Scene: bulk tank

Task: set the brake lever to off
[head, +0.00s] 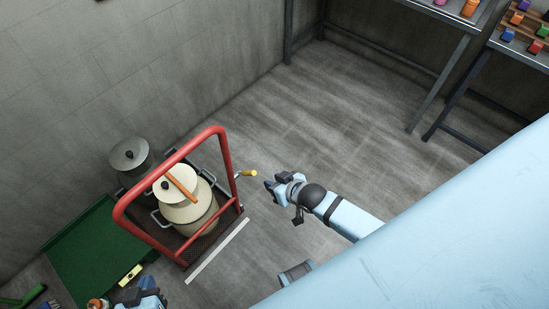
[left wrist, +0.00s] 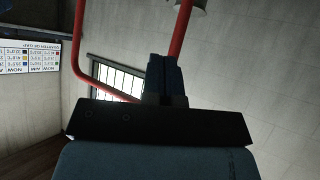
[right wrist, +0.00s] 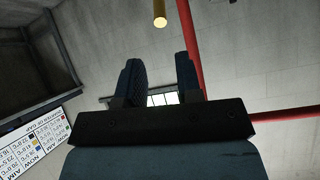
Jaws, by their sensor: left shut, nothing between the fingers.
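The brake lever (head: 247,173) is a thin rod with a yellow grip, sticking out at the right side of the red-handled cart (head: 222,152). Its grip end points right in the head view; the yellow grip (right wrist: 160,21) also shows at the top of the right wrist view. My right gripper (head: 273,181) is just right of the grip, apart from it. Its fingers (right wrist: 160,82) are spread and empty. My left gripper (head: 149,287) is low in the head view, in front of the cart. Its fingers (left wrist: 164,76) are together with nothing between. The lever's markings cannot be read.
The cart carries a cream can (head: 187,215) with an orange bar on its lid. A grey pot (head: 129,155) stands behind it. A green mat or platform (head: 88,250) lies left. Shelves with coloured blocks (head: 508,35) stand upper right. The floor (head: 345,115) between is clear.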

